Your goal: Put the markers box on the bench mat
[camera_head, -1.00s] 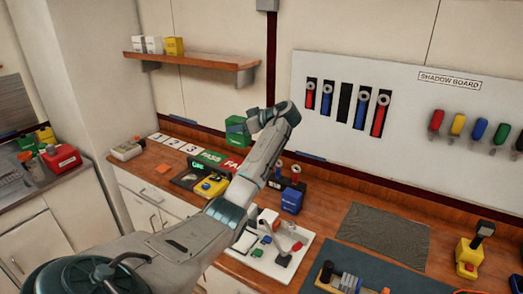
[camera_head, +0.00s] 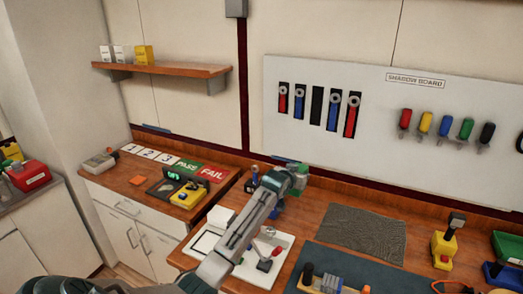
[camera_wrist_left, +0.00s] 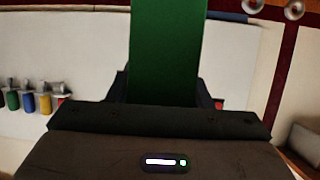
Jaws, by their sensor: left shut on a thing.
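My left gripper (camera_head: 290,176) is shut on a green box (camera_head: 301,168), whose label I cannot read; I take it to be the markers box. The gripper holds it above the back of the bench, and my wrist partly hides it. In the left wrist view, the green box (camera_wrist_left: 165,50) stands up between the jaws. A grey textured mat (camera_head: 362,228) lies bare on the wooden bench, to the right of the gripper. A dark teal mat (camera_head: 385,272) lies in front of it, with tools on it. My right gripper is not in view.
A white tray (camera_head: 284,243) with small parts lies below my left arm. A yellow device (camera_head: 443,248) stands right of the grey mat, near a green bin (camera_head: 507,247) and blue bin (camera_head: 503,274). The shadow board (camera_head: 390,125) hangs behind the bench.

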